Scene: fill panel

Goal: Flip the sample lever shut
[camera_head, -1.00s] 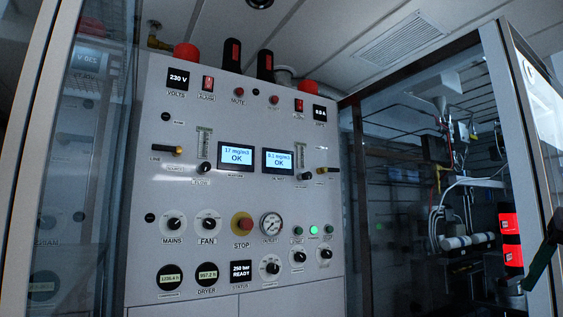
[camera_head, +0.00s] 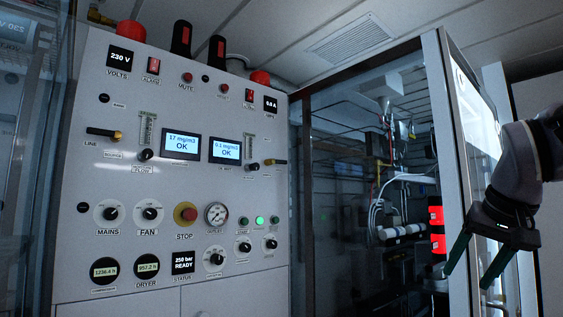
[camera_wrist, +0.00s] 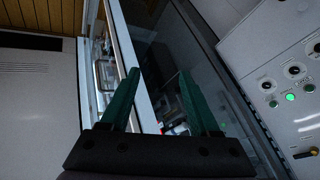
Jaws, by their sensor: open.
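The grey control panel (camera_head: 165,200) fills the left half of the head view. A black lever with a brass hub (camera_head: 103,133) lies level on its left side, near the word LINE. A second small lever (camera_head: 275,162) sits level on its right side; its label is too small to read. A black lever with a brass end (camera_wrist: 305,154) also shows at the lower right edge of the wrist view. I cannot tell which lever is the sample lever. My gripper (camera_head: 468,279) is open and empty, well right of the panel; its green fingers (camera_wrist: 160,78) point away from the panel's face.
A framed glass door (camera_head: 463,150) stands between my gripper and the bay. Knobs, two displays and a red STOP button (camera_head: 187,213) crowd the panel.

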